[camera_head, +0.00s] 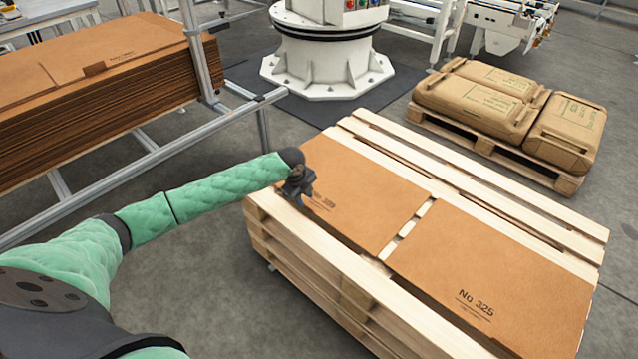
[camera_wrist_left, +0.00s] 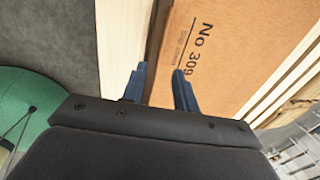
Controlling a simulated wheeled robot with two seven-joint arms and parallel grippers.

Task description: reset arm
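My left arm in its green sleeve reaches in from the left in the head view. My left gripper (camera_head: 300,190) is over the left edge of the wooden pallet stack, close to a flat brown cardboard sheet (camera_head: 365,195) marked No 309. In the left wrist view my left gripper (camera_wrist_left: 160,80) has its two dark fingers apart, with nothing between them. The No 309 sheet (camera_wrist_left: 225,50) lies beyond the fingers. I cannot tell whether the gripper touches it. My right gripper is in neither view.
A second sheet (camera_head: 490,275) marked No 325 lies on the same pallet stack (camera_head: 330,275). A rack with a tall pile of cardboard (camera_head: 95,105) stands at left. A white machine base (camera_head: 325,55) is behind. Brown sacks (camera_head: 480,100) lie on another pallet (camera_head: 480,143).

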